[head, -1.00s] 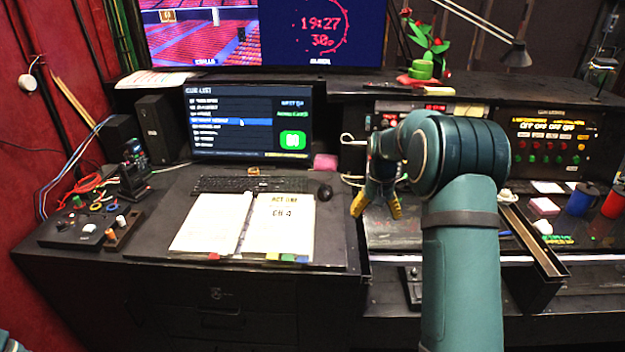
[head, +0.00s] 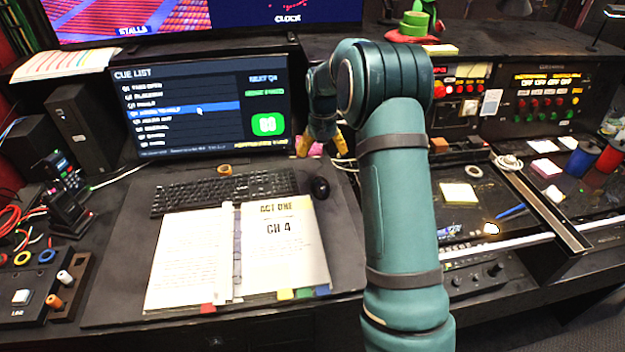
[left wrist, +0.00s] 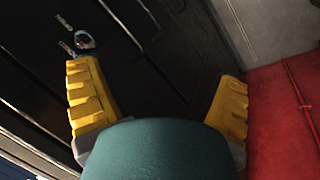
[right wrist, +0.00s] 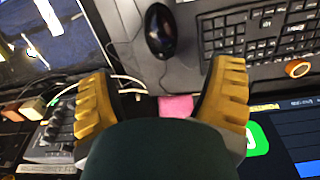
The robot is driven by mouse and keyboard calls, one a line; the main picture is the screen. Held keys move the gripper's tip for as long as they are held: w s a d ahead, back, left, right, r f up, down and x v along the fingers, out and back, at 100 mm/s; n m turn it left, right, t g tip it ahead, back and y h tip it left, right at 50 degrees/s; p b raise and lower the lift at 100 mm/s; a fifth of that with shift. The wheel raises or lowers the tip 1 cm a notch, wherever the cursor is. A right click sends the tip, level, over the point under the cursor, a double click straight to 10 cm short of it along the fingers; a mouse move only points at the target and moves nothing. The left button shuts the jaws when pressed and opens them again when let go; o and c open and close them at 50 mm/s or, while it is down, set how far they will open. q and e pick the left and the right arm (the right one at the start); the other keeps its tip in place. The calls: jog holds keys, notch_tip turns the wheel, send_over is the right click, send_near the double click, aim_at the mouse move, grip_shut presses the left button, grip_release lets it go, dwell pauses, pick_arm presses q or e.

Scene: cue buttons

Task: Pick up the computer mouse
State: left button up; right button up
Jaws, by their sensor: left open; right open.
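The black computer mouse (head: 320,187) lies on the dark desk mat, just right of the keyboard. It also shows in the right wrist view (right wrist: 161,31), near the top and beyond the fingertips. My right gripper (head: 318,143) is open and empty, with yellow fingers pointing down, behind the mouse near the monitor's right edge. The same gripper shows in the right wrist view (right wrist: 165,85) with a wide gap between its fingers. My left gripper (left wrist: 160,85) is open and empty, facing the dark desk front beside a red wall.
The keyboard (head: 225,192) and an open script binder (head: 236,255) lie left of the mouse. The monitor (head: 205,110) stands behind. A pink block (right wrist: 176,105) lies near my right fingers. A roll of tape (head: 225,170) sits behind the keyboard.

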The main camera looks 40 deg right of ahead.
aim_at(321, 185)
jog(key=f, duration=0.8)
jog(key=f+b, duration=0.1)
jog(key=f, duration=0.4)
jog(key=shift+s+a+f, duration=0.1)
jog(key=shift+s+a, duration=0.05)
jog(key=shift+s, duration=0.1)
jog(key=c, duration=0.6)
